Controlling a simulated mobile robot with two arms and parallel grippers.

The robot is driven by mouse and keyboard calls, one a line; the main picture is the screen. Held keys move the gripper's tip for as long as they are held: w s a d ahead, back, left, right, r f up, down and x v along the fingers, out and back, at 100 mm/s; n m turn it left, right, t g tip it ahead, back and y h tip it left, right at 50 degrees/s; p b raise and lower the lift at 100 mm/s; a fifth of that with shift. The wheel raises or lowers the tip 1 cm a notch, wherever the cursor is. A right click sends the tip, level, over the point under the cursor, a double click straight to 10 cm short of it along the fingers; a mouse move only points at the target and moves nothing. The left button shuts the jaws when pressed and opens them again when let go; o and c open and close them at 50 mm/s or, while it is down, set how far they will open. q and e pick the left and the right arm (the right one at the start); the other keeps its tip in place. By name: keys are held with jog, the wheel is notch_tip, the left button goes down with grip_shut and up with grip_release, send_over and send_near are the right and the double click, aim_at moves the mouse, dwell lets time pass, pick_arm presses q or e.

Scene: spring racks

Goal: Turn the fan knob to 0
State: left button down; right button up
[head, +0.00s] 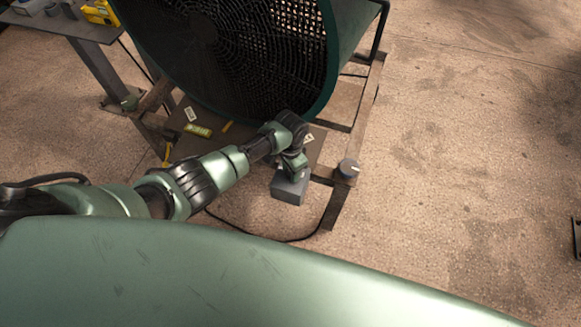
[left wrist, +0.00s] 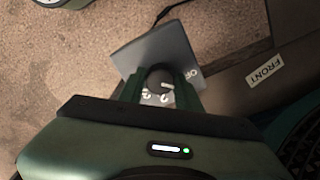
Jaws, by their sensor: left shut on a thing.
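The large dark green drum fan (head: 325,45) stands on a metal frame. A grey control box (head: 289,190) sits low at the frame's front, below my left gripper (head: 293,168). In the left wrist view the box (left wrist: 186,48) shows a white label near the right fingertip, which seems to read "OFF". The dark fan knob (left wrist: 158,76) is between the two fingers of my left gripper (left wrist: 160,88), which is shut on it. Small white marks show beside the knob; I cannot read its setting. My right gripper is not in view.
A "FRONT" label (left wrist: 265,72) is on the frame plate beside the box. A black cable (head: 285,240) lies on the floor. A table (head: 92,32) stands upper left. The floor at right is mostly clear.

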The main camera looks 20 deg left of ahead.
pick_arm(q)
jog(key=shift+n+p, duration=0.4)
jog(key=shift+n, duration=1.1)
jog(key=c, duration=1)
grip_release()
jog(key=shift+o, duration=0.2)
jog(key=shift+r+p, duration=0.55)
jog(key=shift+r, duration=3.4)
